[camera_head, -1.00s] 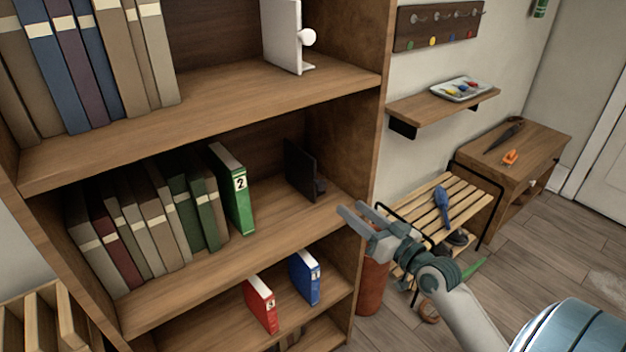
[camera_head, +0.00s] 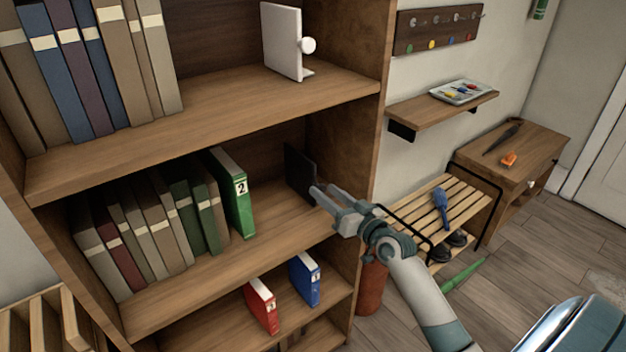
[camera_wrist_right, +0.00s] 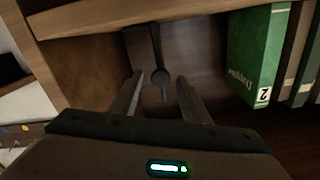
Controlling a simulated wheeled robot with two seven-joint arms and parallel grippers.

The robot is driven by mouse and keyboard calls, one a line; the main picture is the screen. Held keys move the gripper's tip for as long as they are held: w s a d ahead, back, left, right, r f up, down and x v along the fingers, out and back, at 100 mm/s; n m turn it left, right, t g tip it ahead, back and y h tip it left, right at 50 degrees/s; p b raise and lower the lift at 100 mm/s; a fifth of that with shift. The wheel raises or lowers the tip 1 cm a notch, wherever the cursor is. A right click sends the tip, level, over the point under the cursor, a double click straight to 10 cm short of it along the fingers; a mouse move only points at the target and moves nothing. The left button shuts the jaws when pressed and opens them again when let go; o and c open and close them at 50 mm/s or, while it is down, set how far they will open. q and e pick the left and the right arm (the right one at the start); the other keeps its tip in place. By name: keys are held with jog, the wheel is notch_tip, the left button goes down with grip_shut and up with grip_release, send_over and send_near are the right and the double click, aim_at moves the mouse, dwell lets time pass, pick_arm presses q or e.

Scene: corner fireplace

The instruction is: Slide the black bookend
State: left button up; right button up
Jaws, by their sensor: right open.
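The black bookend (camera_head: 299,172) stands upright on the middle shelf (camera_head: 262,232), to the right of the green binder marked 2 (camera_head: 232,192), with a gap between them. My right gripper (camera_head: 322,198) is open at the bookend's front right and hides its lower part in the head view. In the right wrist view the open fingers (camera_wrist_right: 160,92) point at the bookend (camera_wrist_right: 143,58), and its dark knob sits between and just beyond the fingertips. I cannot tell whether a finger touches it. My left gripper is not in view.
A row of books (camera_head: 150,225) leans left of the binder. A white bookend (camera_head: 283,42) stands on the shelf above; red (camera_head: 262,305) and blue (camera_head: 305,278) binders stand below. The bookcase's right side panel (camera_head: 372,130) is close to my right arm.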

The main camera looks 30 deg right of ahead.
aim_at(313, 182)
jog(key=w, duration=0.6)
jog(key=shift+a+p, duration=0.2)
jog(key=shift+p, duration=0.15)
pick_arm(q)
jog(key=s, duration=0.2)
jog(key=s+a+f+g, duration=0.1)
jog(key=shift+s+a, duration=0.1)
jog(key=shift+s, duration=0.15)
pick_arm(e)
jog(key=shift+w, duration=0.35)
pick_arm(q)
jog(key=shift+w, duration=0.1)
pick_arm(e)
grip_shut()
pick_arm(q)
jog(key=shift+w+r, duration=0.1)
pick_arm(e)
jog(key=shift+a, duration=0.15)
